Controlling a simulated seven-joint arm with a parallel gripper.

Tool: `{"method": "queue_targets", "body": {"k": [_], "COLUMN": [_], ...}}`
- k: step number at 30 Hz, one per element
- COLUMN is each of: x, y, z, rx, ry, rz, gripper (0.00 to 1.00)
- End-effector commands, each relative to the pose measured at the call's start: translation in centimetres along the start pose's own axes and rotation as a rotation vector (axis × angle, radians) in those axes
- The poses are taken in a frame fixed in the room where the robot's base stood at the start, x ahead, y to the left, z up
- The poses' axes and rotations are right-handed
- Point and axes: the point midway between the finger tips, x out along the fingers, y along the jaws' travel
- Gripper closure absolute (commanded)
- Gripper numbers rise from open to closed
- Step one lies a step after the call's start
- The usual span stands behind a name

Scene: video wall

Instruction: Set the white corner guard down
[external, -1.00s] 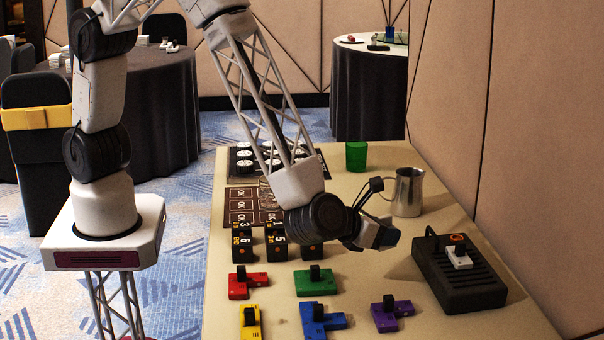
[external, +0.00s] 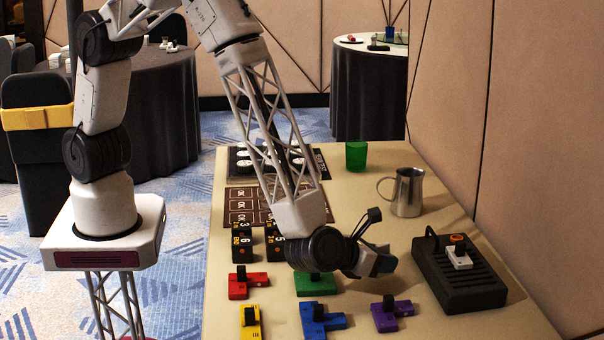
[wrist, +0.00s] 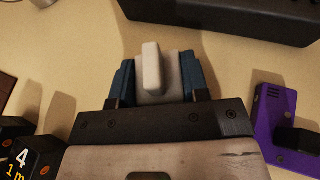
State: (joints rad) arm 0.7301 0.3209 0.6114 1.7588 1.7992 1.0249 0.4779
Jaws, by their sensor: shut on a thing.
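The white corner guard (wrist: 152,75) is between the two blue fingertips of my gripper (wrist: 156,80) in the wrist view. It has a raised pale block on top, and my gripper is shut on it. In the external view my gripper (external: 382,263) is low over the tan table, between the green piece and the black box. The guard is hidden there behind the gripper, and I cannot tell whether it touches the table.
The black box (external: 455,283) with a white part on it stands to the right. Purple (external: 391,314), blue (external: 322,322), green (external: 316,285), red (external: 247,283) and yellow (external: 250,322) pieces lie nearby. A metal jug (external: 407,193) and green cup (external: 356,155) stand farther back.

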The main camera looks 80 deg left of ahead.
Motion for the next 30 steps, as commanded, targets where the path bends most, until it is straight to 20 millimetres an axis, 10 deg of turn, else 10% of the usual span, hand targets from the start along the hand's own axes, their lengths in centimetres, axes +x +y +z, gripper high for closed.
{"method": "queue_targets", "body": {"k": [20,21,24,30], "x": [0.9,0.9,0.9,0.9], "y": [0.0,0.0,0.0,0.0], "z": [-2.2,-2.1,-2.1,-2.1], "rx": [-0.001,-0.001,-0.001,-0.001], "ry": [0.0,0.0,0.0,0.0], "rz": [0.0,0.0,0.0,0.0], "gripper": [0.8,0.53,0.38,0.32]}}
